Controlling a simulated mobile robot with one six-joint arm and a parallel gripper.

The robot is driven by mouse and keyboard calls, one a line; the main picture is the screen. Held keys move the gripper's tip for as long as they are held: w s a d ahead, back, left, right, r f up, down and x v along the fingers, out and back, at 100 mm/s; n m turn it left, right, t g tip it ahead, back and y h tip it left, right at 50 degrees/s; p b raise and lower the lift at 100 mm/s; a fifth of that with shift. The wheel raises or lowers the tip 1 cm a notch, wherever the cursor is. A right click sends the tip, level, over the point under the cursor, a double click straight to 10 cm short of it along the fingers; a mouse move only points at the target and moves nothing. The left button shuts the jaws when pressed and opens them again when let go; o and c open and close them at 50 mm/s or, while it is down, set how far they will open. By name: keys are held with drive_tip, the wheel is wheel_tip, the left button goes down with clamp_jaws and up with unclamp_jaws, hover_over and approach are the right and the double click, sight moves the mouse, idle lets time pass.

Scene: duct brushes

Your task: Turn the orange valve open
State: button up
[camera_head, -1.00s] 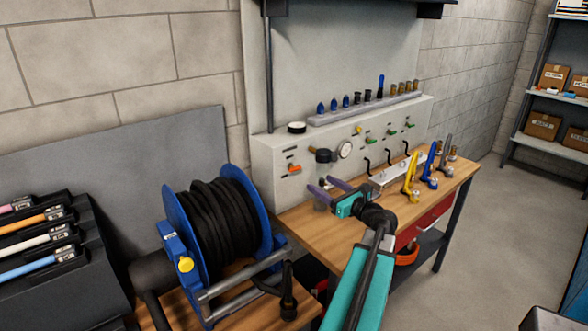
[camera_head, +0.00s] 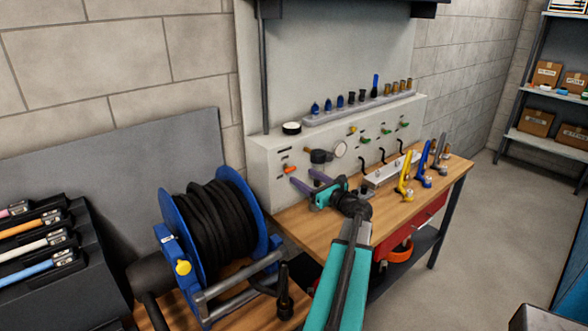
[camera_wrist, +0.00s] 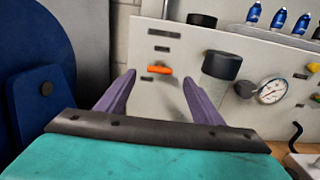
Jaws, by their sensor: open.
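The orange valve (camera_wrist: 159,69) is a small horizontal handle on the front of a pale panel box (camera_wrist: 150,100). In the wrist view it lies beyond my gripper, between the two fingers and apart from them. It also shows in the head view (camera_head: 290,169), just above my fingers. My gripper (camera_wrist: 158,78) has two purple fingers spread open with nothing between them. It also shows in the head view (camera_head: 303,180), in front of the panel's left end.
A black-capped cylinder (camera_wrist: 221,66) sticks out right of the valve, close to my right finger. A round gauge (camera_wrist: 272,91) is farther right. A blue hose reel (camera_head: 218,230) stands at left. Upright coloured tools (camera_head: 422,163) stand on the wooden bench (camera_head: 330,236) at right.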

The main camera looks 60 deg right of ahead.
sight(292, 169)
drive_tip(key=shift+p+x, duration=1)
drive_tip(key=shift+x, duration=2.5)
drive_tip(key=c, duration=0.9)
drive_tip(key=shift+d, duration=0.2)
drive_tip(key=shift+c, duration=0.7)
drive_tip(key=shift+s+a, duration=0.1)
drive_tip(key=shift+a, duration=0.05)
drive_tip(key=shift+f, duration=0.1)
